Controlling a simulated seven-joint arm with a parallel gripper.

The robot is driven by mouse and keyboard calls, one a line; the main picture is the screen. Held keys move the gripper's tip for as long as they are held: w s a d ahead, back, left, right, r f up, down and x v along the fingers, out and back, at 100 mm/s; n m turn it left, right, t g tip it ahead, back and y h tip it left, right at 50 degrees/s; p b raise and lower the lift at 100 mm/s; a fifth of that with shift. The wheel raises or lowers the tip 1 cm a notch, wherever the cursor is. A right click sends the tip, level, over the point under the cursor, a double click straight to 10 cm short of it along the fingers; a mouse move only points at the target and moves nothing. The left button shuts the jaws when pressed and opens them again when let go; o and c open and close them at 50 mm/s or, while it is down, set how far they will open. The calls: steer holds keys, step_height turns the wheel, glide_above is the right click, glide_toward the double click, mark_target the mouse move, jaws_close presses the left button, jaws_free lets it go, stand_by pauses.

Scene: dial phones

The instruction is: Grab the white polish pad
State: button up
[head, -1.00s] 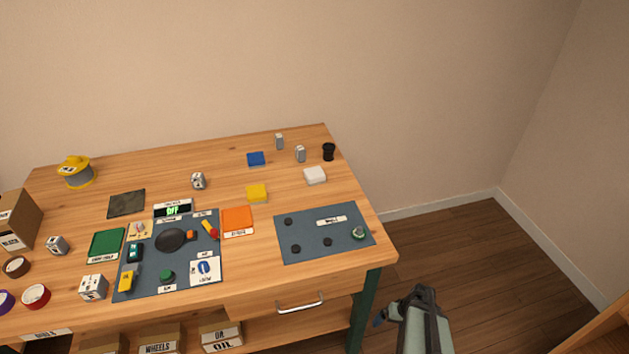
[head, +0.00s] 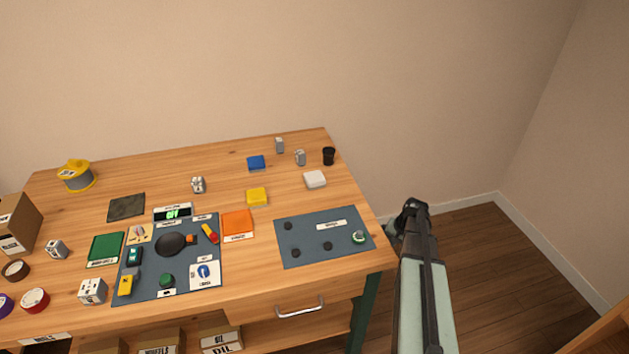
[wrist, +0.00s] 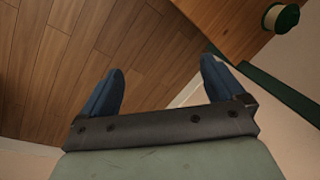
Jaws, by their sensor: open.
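The white polish pad (head: 315,179) lies flat on the wooden table near its right edge, behind the right-hand grey mat. My gripper (head: 405,222) is off the table's right side in the head view, to the right of and nearer than the pad. In the wrist view my gripper (wrist: 160,85) has its two blue fingers spread wide with nothing between them. The pad does not show in the wrist view.
A yellow pad (head: 257,196) and a blue pad (head: 256,162) lie left of the white one.

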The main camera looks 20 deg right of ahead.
steer(key=w+a+r+m+h, duration=0.1)
steer(key=w+a+r+m, duration=0.1)
steer(key=w+r, duration=0.75)
steer(key=w+a+r+m, duration=0.2)
steer(key=w+r, duration=0.4)
steer(key=r, duration=0.7)
steer(key=w+a+r+m+g+h, duration=0.1)
steer(key=w+a+r+m, duration=0.1)
steer(key=a+r, duration=0.6)
steer(key=w+a+r+m+g, duration=0.1)
steer(key=a+r+m, duration=0.3)
steer(key=a, duration=0.7)
steer(key=n, duration=0.1)
glide_above(315, 176)
steer(key=f, duration=0.7)
steer(key=shift+w+a+f, duration=0.15)
steer(key=shift+w+f, duration=0.05)
steer(key=shift+w, duration=0.2)
steer(key=shift+s+f, duration=0.2)
steer(key=shift+f, duration=1.15)
steer(key=shift+s+f, duration=0.15)
steer(key=shift+f, duration=1.15)
steer(key=c, duration=1.1)
